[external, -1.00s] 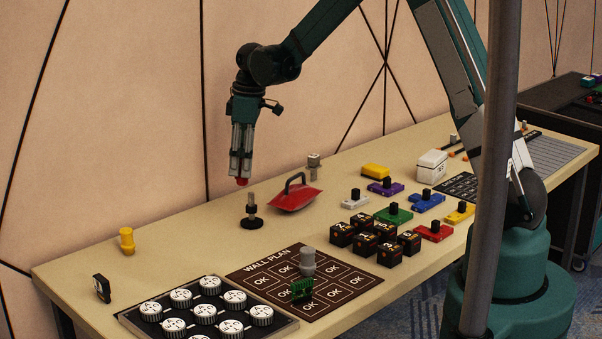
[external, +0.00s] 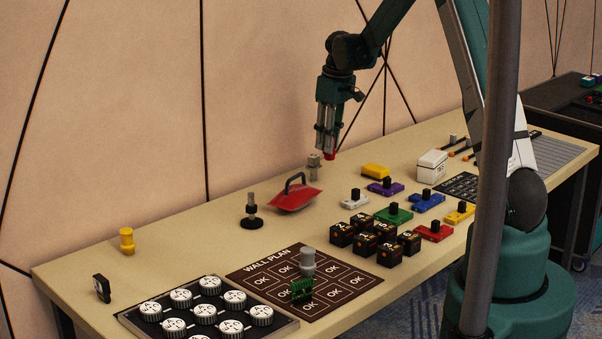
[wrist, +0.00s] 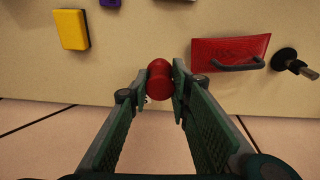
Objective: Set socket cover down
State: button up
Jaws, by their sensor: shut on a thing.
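My gripper (external: 329,151) is shut on a small red socket cover (external: 330,156) and holds it in the air above the back part of the table. In the wrist view the red socket cover (wrist: 159,80) sits between the two fingertips, with a rounded end and a narrower waist. Below it the pale table top (wrist: 130,75) shows. A small grey and metal piece (external: 314,166) stands on the table just left of and below the gripper in the external view; in the wrist view it is mostly hidden behind the fingers.
A red plate with a black handle (external: 295,200) and a black-based post (external: 251,213) stand to the left. A yellow block (external: 375,171), a white box (external: 432,166) and several coloured switch blocks lie to the right. A yellow piece (external: 127,240) stands far left. Bare table lies between.

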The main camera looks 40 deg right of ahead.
jog(key=s+d+m, duration=0.1)
jog(key=s+d, duration=0.2)
jog(key=d, duration=0.4)
jog(key=shift+d+m, duration=0.3)
jog(key=shift+m, duration=0.1)
notch_tip(320, 180, down, 6)
jog(key=b, duration=0.1)
jog(key=shift+f, duration=0.15)
jog(key=shift+f+b, duration=0.35)
jog(key=shift+f, duration=1.5)
jog(key=shift+f, duration=0.2)
jog(key=o, duration=0.7)
